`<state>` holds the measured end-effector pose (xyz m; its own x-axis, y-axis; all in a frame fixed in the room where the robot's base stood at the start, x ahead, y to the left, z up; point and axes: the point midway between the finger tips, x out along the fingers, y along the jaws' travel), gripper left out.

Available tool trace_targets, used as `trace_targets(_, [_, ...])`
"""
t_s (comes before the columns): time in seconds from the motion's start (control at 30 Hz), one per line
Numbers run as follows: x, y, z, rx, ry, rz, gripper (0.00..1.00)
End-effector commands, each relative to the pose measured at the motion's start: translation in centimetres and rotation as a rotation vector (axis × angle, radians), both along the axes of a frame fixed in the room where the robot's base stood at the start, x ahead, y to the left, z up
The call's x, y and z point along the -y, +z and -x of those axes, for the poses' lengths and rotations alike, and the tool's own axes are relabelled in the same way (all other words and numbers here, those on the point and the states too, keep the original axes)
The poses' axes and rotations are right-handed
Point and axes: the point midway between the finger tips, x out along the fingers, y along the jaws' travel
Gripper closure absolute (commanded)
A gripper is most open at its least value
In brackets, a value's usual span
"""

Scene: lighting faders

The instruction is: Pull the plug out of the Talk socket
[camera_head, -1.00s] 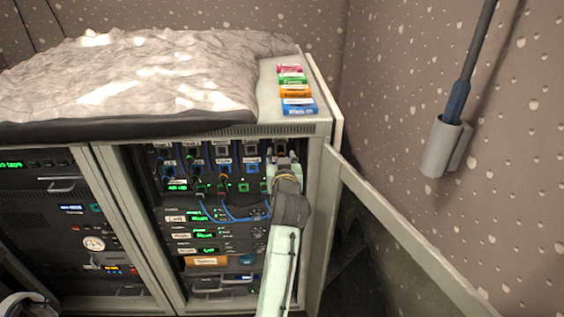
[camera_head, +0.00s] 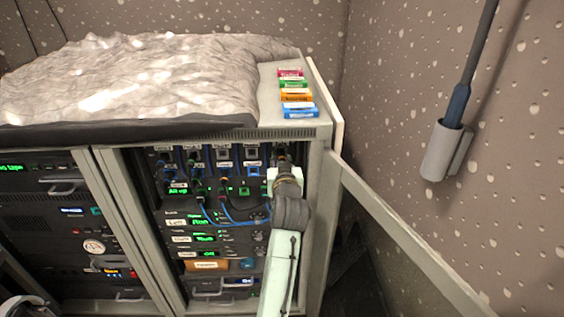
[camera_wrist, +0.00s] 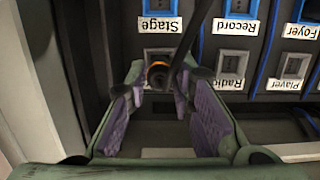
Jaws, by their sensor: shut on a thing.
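My gripper (camera_wrist: 160,78) is at the top right of the rack in the head view (camera_head: 286,172). In the wrist view its two purple-padded fingers are closed in around a dark plug (camera_wrist: 158,73) with an orange ring, one finger on each side. A dark cable (camera_wrist: 198,28) runs from the plug up past the fingers. The plug is in front of a socket (camera_wrist: 150,54) in the same column as the "Stage" label. I cannot tell whether its tip is inside the socket. The Talk label cannot be read; my fingers cover that area.
In the wrist view, upside-down labels read Stage (camera_wrist: 158,26), Record (camera_wrist: 238,27), Radio (camera_wrist: 231,85) and Player (camera_wrist: 285,85). Blue cables (camera_head: 232,212) hang left of my arm. The open cabinet door (camera_head: 408,232) is to the right. Coloured boxes (camera_head: 297,97) sit on top.

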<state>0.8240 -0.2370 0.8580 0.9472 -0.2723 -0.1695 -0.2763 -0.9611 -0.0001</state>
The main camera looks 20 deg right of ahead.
Motion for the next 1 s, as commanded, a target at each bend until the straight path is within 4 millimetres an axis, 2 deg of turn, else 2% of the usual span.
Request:
trace_targets(0.37, [-0.1, 0.0, 0.3, 0.0, -0.001, 0.0, 1.0])
trace_targets(1.0, [-1.0, 0.0, 3.4, 0.0, 0.0, 0.0, 1.0])
